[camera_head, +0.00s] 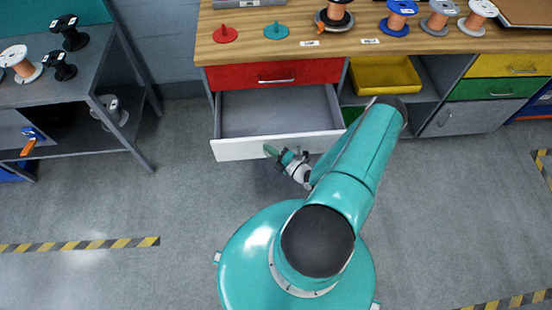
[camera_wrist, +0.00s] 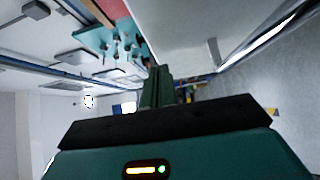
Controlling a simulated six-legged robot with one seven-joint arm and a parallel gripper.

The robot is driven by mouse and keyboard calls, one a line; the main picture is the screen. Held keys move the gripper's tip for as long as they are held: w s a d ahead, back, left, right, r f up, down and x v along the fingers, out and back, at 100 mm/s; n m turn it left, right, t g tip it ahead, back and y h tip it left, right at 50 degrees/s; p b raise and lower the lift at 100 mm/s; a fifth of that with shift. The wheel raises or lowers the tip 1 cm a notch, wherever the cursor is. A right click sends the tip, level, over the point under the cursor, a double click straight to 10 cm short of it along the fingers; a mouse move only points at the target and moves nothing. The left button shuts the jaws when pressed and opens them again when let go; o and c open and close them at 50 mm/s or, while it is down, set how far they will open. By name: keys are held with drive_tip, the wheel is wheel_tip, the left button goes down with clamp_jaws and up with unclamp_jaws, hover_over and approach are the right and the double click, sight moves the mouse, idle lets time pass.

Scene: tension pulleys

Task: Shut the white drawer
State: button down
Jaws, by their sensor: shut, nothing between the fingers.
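The white drawer (camera_head: 235,149) stands pulled out under the red drawer, in the middle of the head view. Its grey inside looks empty. My gripper (camera_head: 270,151) is at the drawer's front panel, near the middle of its width. The fingers are shut with nothing between them. In the wrist view, my gripper (camera_wrist: 157,87) shows its dark green fingers together, and the pale drawer front (camera_wrist: 185,30) with its handle (camera_wrist: 213,53) fills the upper right. Whether the fingertips touch the panel I cannot tell.
The shut red drawer (camera_head: 285,73) is above, beneath a wooden worktop (camera_head: 265,45) with several spools. A yellow bin (camera_head: 385,76) sits on the shelf to the right. A grey metal table (camera_head: 75,75) stands at left. The floor around my base is clear.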

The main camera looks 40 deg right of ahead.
drive_tip(key=shift+w+d, duration=0.4)
drive_tip(key=shift+w, duration=0.3)
